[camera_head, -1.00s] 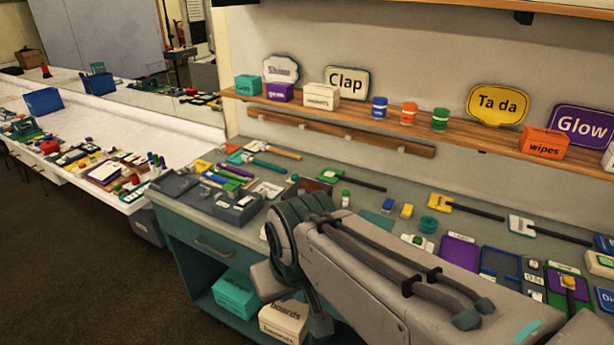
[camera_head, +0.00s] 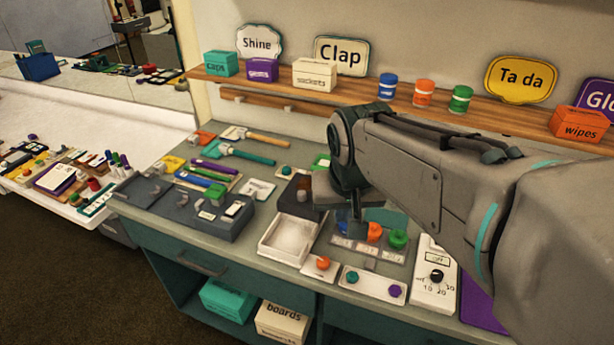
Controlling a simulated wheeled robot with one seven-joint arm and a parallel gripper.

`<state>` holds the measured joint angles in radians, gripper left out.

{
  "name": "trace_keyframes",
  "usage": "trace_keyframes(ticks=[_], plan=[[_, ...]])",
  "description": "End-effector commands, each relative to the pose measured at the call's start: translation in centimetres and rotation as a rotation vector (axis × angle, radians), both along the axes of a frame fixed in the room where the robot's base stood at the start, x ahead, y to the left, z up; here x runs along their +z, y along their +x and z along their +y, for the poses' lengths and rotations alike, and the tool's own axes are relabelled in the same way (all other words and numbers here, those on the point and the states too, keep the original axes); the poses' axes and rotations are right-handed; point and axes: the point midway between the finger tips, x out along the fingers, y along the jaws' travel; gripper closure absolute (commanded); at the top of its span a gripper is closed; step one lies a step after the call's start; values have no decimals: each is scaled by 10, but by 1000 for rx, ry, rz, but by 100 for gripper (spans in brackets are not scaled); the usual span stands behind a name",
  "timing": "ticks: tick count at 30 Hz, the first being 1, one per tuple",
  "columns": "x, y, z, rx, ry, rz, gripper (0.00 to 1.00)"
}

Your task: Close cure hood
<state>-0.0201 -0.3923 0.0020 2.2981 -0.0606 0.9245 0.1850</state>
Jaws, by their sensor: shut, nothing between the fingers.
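What looks like the cure hood is a white, shallow open box (camera_head: 289,240) near the front of the bench, left of my arm. A dark brown panel (camera_head: 296,197) stands up at its back edge and looks like its raised lid; my wrist partly covers its right side. My gripper (camera_head: 354,228) points down just right of the white box, over a grey tray with coloured knobs. Its fingers are small and dark here, look shut and empty, and appear apart from the lid.
A white dial box (camera_head: 436,275) and small boards with coloured knobs (camera_head: 371,284) sit along the front edge. A dark grey organiser (camera_head: 205,213) and brushes lie to the left. A wooden shelf (camera_head: 300,93) with boxes and jars runs behind.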

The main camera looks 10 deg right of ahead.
Motion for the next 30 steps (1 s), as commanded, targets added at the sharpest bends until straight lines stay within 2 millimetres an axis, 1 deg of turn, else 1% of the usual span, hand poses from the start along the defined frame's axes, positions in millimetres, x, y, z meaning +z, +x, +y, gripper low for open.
trace_keyframes(ticks=[1, 5, 6, 10, 15, 18, 21, 24, 27, 30], plan=[[-3, 21, -1, -36, 0, 7, 100], [-3, 69, -3, -140, 1, 15, 100], [-4, 84, -4, -172, 0, 16, 100], [-12, 133, -4, -273, -2, 15, 100], [-33, 195, -2, -404, -5, 10, 100], [-48, 227, 0, -475, -6, 2, 100], [-61, 252, 2, -534, -8, -5, 100], [-71, 270, 3, -575, -8, -13, 100], [-77, 280, 3, -602, -9, -18, 100], [-81, 285, 3, -613, -8, -21, 100]])
